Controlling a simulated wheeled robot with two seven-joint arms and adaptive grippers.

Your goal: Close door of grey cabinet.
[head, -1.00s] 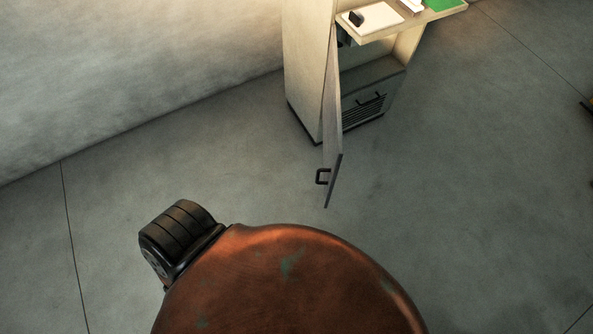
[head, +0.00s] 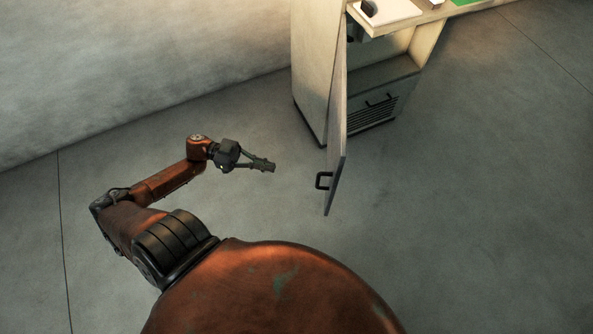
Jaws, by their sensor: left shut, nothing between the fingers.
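The grey cabinet (head: 309,85) stands at the top middle of the head view. Its door (head: 338,150) is swung wide open toward me, seen nearly edge-on. A dark handle (head: 323,181) sits on the left face of the door, near its free edge. Inside the cabinet a lower grey unit with a slatted front and a small handle (head: 378,100) shows. My left gripper (head: 272,166) is shut and empty. It is to the left of the door handle and apart from it, pointing right toward the door. My right gripper is not in view.
A light worktop (head: 404,22) on the cabinet carries a white sheet, a dark item and a green item (head: 466,3). A grey wall (head: 140,70) runs behind on the left. The floor (head: 470,200) right of the door is clear.

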